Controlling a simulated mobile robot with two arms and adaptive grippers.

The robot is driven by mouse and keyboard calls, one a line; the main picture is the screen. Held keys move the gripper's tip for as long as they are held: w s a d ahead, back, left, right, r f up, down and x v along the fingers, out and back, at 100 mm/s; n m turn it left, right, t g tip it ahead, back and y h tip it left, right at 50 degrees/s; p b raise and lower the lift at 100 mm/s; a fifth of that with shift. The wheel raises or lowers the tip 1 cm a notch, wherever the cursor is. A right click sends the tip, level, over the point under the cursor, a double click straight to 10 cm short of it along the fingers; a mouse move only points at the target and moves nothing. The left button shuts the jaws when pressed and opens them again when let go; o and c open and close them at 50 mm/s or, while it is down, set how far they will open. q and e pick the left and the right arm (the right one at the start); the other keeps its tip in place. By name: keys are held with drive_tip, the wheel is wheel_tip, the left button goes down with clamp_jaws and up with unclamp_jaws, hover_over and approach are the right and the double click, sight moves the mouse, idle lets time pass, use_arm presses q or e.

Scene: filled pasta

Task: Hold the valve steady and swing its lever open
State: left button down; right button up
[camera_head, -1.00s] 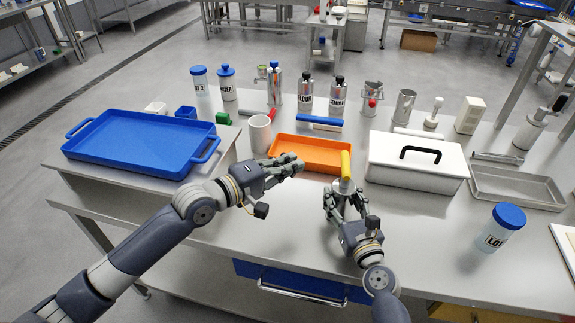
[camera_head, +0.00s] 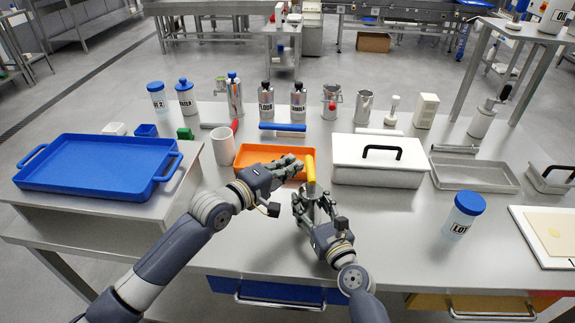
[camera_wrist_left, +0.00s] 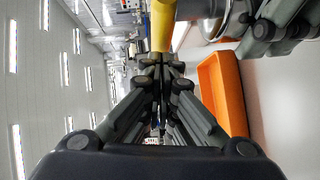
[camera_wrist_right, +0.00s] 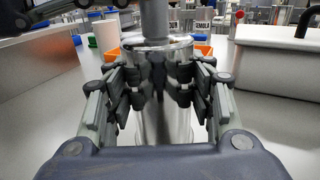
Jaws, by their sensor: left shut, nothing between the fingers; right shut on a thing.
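The valve has a shiny metal cylindrical body (camera_wrist_right: 178,124) with a grey stem (camera_wrist_right: 154,20) on top, and stands on the table. Its yellow lever (camera_head: 310,168) shows upright in the head view and at the top of the left wrist view (camera_wrist_left: 161,22). My right gripper (camera_head: 314,204) is shut on the valve body, with fingers on both sides of it in the right wrist view (camera_wrist_right: 157,82). My left gripper (camera_head: 297,166) is shut and empty. Its fingertips are right beside the lever's left side; I cannot tell whether they touch.
An orange tray (camera_head: 245,157) lies behind my left gripper. A white lidded box (camera_head: 375,174) stands to the right of the valve and a white cup (camera_head: 223,147) to the left. A blue tray (camera_head: 92,170) is at far left.

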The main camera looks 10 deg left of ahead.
use_arm(q)
drive_tip(key=shift+w+d+f, duration=0.1)
drive_tip(key=shift+w+d, duration=0.5)
drive_tip(key=shift+d, duration=0.3)
use_arm(e)
drive_tip(key=shift+a, duration=0.1)
use_arm(q)
drive_tip(key=s+a+r, duration=0.2)
drive_tip(key=s+a, duration=0.4)
drive_tip(key=a, duration=0.5)
drive_tip(key=shift+s+a+r, duration=0.15)
drive_tip(key=shift+a, duration=0.15)
use_arm(e)
drive_tip(key=o, duration=1.3)
